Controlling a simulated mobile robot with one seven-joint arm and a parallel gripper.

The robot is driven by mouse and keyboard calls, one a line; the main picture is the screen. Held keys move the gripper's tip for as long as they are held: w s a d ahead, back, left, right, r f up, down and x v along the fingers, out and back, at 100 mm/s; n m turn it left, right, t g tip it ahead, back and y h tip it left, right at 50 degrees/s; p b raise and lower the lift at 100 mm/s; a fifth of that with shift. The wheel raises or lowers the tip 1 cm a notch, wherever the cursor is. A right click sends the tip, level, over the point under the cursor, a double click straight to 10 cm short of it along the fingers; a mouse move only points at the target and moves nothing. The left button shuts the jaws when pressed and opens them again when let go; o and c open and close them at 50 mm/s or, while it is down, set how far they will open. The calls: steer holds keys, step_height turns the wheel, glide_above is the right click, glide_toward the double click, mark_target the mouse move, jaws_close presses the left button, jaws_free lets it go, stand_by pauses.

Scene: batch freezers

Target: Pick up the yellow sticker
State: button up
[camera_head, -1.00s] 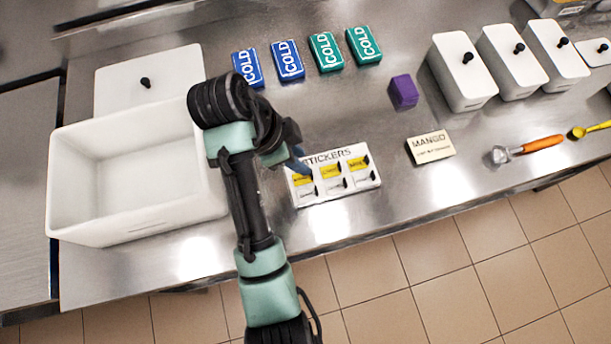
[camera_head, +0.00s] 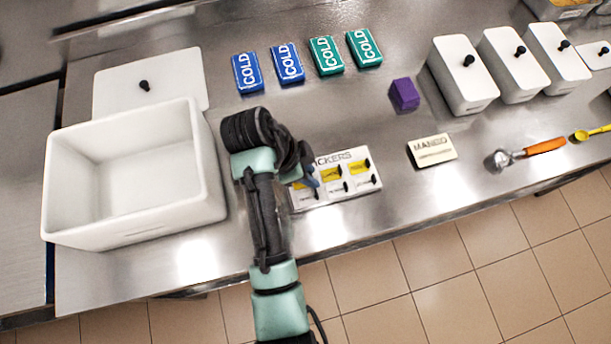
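The sticker board (camera_head: 352,189) is a white panel lettered "STICKERS", lying near the counter's front edge. It has a row of yellow stickers above a row of white ones. Two yellow stickers show clearly, a middle one (camera_head: 330,174) and a right one (camera_head: 358,168). My arm covers the board's left side, where the left yellow sticker is mostly hidden. My gripper (camera_head: 312,181) is over the left part of the board, pointing down and right. Its fingers are small and mostly hidden behind the wrist, so I cannot tell whether they are open or hold anything.
A large open white bin (camera_head: 135,175) stands left of my arm. Blue (camera_head: 247,72) and green (camera_head: 326,55) "COLD" packs lie behind. A purple block (camera_head: 404,94), a "MANGO" card (camera_head: 432,149), lidded white tubs (camera_head: 463,75) and an orange-handled scoop (camera_head: 525,153) are right.

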jaws_close()
step_height(320, 180, up, 11)
steer(key=p, duration=0.3)
steer(key=shift+p, duration=0.4)
steer(key=shift+r+p, duration=0.6)
steer(key=shift+p, duration=0.15)
steer(key=shift+r+p, duration=1.8)
steer(key=shift+p, duration=0.05)
steer(key=shift+r, duration=0.15)
